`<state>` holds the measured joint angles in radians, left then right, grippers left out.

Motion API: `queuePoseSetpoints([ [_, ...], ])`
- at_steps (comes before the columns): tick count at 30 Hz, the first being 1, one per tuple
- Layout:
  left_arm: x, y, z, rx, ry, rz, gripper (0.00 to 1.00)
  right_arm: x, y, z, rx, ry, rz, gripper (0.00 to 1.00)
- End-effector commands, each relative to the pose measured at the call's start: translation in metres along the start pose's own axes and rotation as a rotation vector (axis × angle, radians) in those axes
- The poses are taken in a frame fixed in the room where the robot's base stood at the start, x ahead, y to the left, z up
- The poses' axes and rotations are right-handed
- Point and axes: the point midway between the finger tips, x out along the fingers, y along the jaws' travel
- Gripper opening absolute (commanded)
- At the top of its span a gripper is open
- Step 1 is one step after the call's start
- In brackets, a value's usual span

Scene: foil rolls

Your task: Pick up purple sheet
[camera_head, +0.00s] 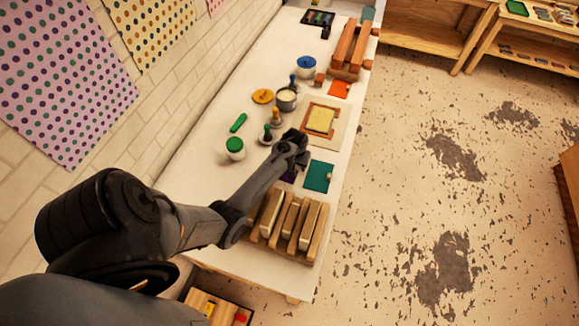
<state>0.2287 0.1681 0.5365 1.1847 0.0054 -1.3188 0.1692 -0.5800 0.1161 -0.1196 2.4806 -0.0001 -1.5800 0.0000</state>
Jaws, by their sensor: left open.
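The purple sheet (289,177) lies on the white table, mostly hidden under my left gripper and forearm. Only a small dark purple patch of it shows. My left gripper (299,151) is above the table, over or just beyond the sheet. It is open, and I see nothing held in it. The gap between its fingers is hard to make out. My right gripper is out of view.
A teal sheet (318,176) lies right of the gripper. A wooden rack (309,250) with several blocks stands nearer. A wooden frame with a yellow pad (320,120), an orange sheet (339,89), lidded jars (235,149) and stampers (267,134) lie beyond.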

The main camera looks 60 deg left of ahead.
Motion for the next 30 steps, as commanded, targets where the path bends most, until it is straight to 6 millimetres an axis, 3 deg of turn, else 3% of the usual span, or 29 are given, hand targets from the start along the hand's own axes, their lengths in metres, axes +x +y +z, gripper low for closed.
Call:
queuePoseSetpoints([
  [5,0.0000,0.0000,-0.0001,0.000,0.000,0.000,0.47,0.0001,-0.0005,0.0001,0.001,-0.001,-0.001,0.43],
  [15,0.0000,-0.0001,0.0001,0.000,0.000,0.000,0.00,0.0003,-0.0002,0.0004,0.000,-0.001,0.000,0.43],
  [30,-0.0059,-0.0001,-0.0008,0.000,0.000,0.000,0.00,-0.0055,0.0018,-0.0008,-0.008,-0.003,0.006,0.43],
])
